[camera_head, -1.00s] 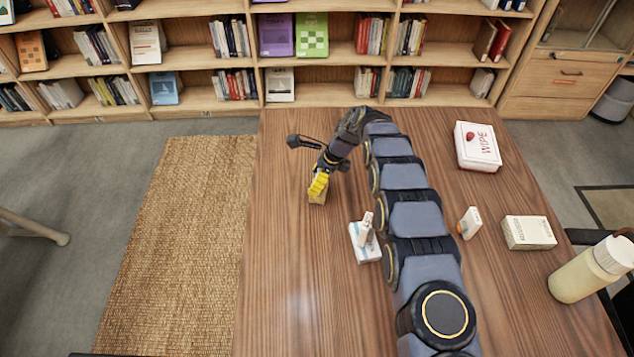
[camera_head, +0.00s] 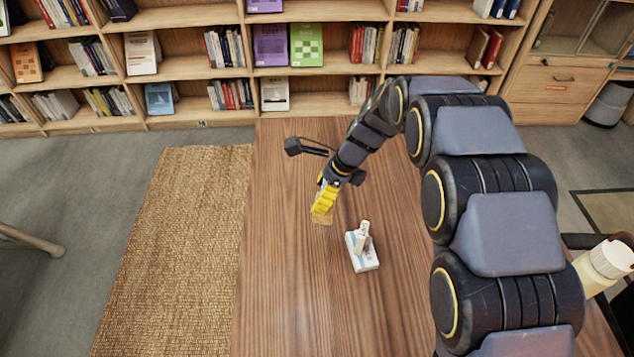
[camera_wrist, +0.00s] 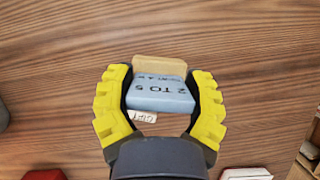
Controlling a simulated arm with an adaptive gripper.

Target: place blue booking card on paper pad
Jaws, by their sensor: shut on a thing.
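The blue booking card (camera_wrist: 160,96) is a small light blue block with dark lettering, "2 TO 5", in the wrist view. A tan wooden piece (camera_wrist: 158,67) shows just behind it and also in the head view (camera_head: 322,219). My gripper (camera_wrist: 160,92), with yellow fingers, is shut on the card from both sides; the head view shows it (camera_head: 323,203) above the table. A white pad with a blue band (camera_head: 367,262) lies to the right of the gripper and nearer the viewer. A small white piece stands on it. The card's blue face is not clear in the head view.
The wooden table (camera_head: 300,290) is bare to the left of and in front of the pad. A bottle (camera_head: 608,260) stands at the right edge. My arm hides much of the table's right side. Bookshelves (camera_head: 200,65) stand behind.

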